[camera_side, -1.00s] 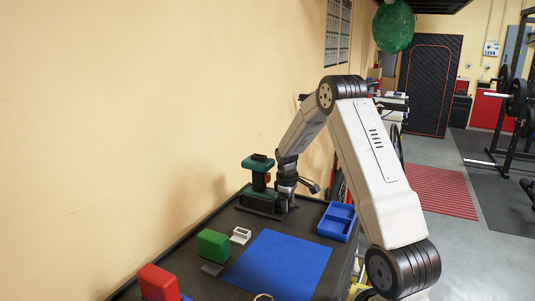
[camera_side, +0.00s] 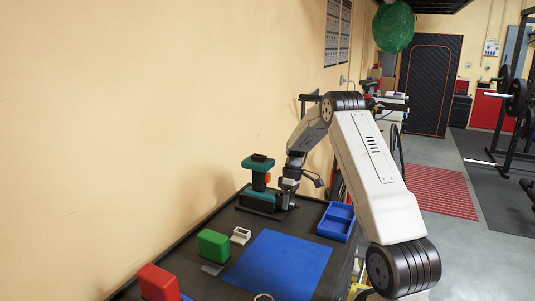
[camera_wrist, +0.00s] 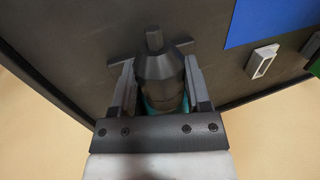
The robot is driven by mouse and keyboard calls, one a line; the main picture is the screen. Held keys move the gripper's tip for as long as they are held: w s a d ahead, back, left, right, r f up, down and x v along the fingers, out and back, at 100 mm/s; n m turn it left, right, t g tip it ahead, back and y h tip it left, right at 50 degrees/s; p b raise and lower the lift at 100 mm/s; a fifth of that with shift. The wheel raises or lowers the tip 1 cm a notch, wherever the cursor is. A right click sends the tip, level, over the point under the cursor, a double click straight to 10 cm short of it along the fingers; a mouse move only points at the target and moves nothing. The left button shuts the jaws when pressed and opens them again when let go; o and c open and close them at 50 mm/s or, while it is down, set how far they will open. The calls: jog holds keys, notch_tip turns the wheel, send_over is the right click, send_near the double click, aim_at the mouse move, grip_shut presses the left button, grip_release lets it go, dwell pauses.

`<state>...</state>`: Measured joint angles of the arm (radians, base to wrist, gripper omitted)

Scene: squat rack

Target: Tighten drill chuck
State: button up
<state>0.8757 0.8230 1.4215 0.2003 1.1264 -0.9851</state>
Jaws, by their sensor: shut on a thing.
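The teal and dark drill (camera_side: 259,183) stands in a dark holder near the wall at the back of the bench in the side view. Its dark, tapered chuck (camera_wrist: 160,72) with a stubby tip fills the middle of the wrist view. My gripper (camera_side: 289,192) is at the right end of the drill. In the wrist view my gripper (camera_wrist: 160,88) has one finger on each side of the chuck and is shut on it. A little teal of the drill body shows behind the chuck; the rest is hidden there.
A blue mat (camera_side: 277,265) lies mid-bench, with a blue divided tray (camera_side: 337,222) to its right. A small white holder (camera_side: 241,235), a green block (camera_side: 213,245) and a red block (camera_side: 158,282) stand on the left. The wall is close behind the drill.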

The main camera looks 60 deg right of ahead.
jog(key=shift+d+y, duration=0.1)
jog(key=shift+y, duration=0.4)
jog(key=o, duration=1.3)
jog(key=v, duration=0.8)
jog(key=shift+f, duration=0.15)
